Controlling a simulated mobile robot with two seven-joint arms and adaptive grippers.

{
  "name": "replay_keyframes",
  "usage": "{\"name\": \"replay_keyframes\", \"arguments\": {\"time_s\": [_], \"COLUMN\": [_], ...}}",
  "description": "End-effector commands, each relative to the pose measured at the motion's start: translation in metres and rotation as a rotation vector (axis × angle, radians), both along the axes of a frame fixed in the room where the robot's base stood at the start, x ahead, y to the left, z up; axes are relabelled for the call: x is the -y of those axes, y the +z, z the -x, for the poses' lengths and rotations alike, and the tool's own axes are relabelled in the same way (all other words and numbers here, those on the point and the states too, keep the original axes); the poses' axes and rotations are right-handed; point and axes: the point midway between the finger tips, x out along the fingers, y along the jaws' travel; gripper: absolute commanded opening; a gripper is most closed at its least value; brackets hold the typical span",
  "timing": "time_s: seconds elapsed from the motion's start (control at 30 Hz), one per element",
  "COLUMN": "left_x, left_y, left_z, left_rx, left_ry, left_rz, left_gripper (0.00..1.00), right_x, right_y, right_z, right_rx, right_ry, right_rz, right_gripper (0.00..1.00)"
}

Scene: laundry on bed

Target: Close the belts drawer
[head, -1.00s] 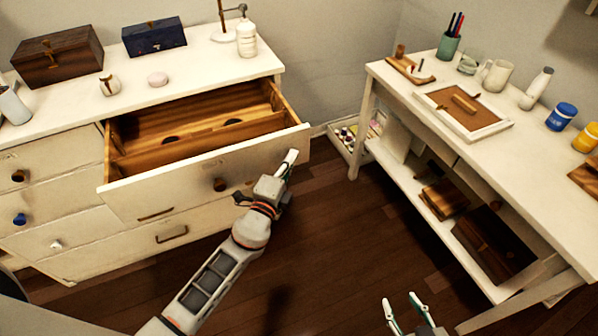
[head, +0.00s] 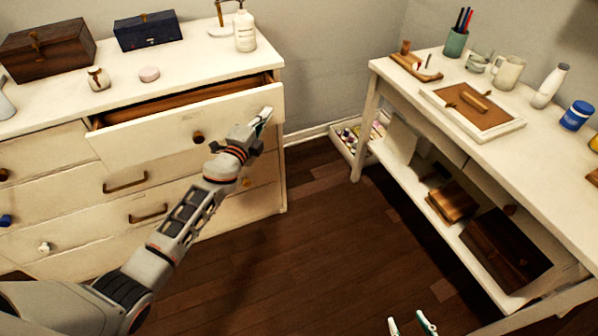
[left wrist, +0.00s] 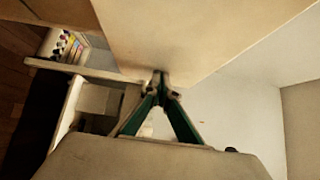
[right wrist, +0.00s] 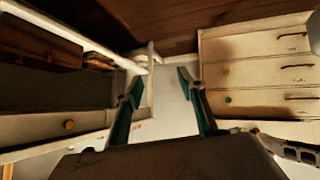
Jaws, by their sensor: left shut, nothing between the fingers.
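The belts drawer (head: 165,136) is the top right drawer of the white dresser, with a dark round knob. It stands partly open, and a narrow strip of its wooden inside shows. My left gripper (head: 264,116) is shut and empty, at the right end of the drawer front. In the left wrist view its fingertips (left wrist: 160,78) are against or very close to a pale panel, which looks like the drawer front. My right gripper (head: 413,322) is open and empty at the bottom of the head view, away from the dresser; it also shows in the right wrist view (right wrist: 160,80).
On the dresser top stand a brown wooden box (head: 48,50), a blue box (head: 147,31), a small jar (head: 98,79) and a white bottle (head: 245,31). A white desk (head: 400,75) with a lower shelf stands at the right. Dark floor (head: 310,240) lies clear between them.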

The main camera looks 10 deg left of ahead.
Motion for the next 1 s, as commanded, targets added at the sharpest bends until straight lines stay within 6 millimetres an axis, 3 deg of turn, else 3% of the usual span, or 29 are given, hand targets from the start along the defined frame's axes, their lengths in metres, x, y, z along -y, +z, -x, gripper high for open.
{"name": "replay_keyframes", "arguments": {"time_s": [0.1,0.5,1.0], "left_x": [-0.015,-0.046,-0.057], "left_y": [-0.006,-0.005,0.002], "left_z": [-0.019,-0.066,-0.082], "left_rx": [-0.005,-0.004,0.001], "left_ry": [0.003,0.002,0.004], "left_rz": [-0.003,-0.002,-0.002], "left_gripper": [0.00,0.00,0.00], "right_x": [-0.001,-0.007,-0.012], "right_y": [-0.007,0.000,0.004], "right_z": [0.002,-0.011,-0.012], "right_rx": [-0.005,0.030,0.034], "right_ry": [0.001,0.023,0.026], "right_rz": [-0.002,-0.011,-0.021], "right_gripper": [0.40,0.40,0.40]}}
